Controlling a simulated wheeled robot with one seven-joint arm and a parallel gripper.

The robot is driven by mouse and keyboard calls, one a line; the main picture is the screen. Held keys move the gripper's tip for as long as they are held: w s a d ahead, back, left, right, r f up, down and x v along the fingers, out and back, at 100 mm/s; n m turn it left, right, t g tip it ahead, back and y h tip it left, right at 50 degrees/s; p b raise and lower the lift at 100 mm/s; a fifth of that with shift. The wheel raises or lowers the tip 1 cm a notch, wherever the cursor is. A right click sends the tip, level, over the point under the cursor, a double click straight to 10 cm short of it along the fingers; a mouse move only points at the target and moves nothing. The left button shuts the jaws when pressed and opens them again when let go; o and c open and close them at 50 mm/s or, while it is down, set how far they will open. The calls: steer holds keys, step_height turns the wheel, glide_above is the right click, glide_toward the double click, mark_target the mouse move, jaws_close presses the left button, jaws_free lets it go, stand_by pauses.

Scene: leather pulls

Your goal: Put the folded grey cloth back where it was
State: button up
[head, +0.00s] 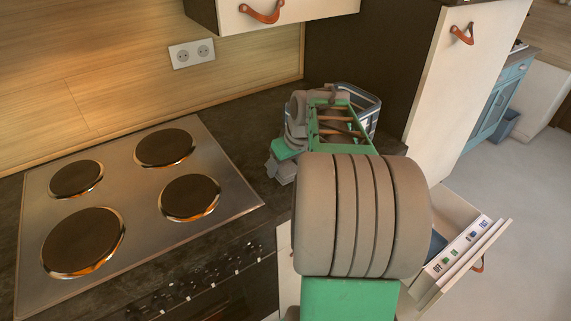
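I cannot make out a folded grey cloth in the head view; my arm covers much of the middle. My gripper (282,172) is at the far end of my arm, low over the dark countertop (258,118), to the right of the hob. Its fingers are too small and too hidden to show whether they are open or hold anything. An open drawer (462,262) with white fronts stands out at the lower right, partly behind my arm. A bit of something blue (437,244) shows inside it.
A clear, blue-tinted container (362,98) stands on the counter behind my arm. A hob (120,205) with round dark plates fills the left. A tall white cabinet door (460,80) with a leather pull rises at the right. Open floor (535,200) lies beyond the drawer.

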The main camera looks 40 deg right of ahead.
steer(key=shift+o, duration=1)
steer(key=shift+r, duration=0.35)
steer(key=p+v, duration=0.1)
steer(key=v, duration=1)
steer(key=shift+s+r, duration=0.2)
steer(key=shift+r, duration=0.15)
steer(key=s+a+f+p, duration=0.1)
steer(key=s+a+f, duration=0.2)
steer(key=a, duration=0.8)
steer(key=s+a+f+g+p, duration=0.1)
steer(key=s+a+f, duration=0.2)
steer(key=a, duration=0.9)
steer(key=shift+f+n+p, duration=0.4)
steer(key=shift+f, duration=0.55)
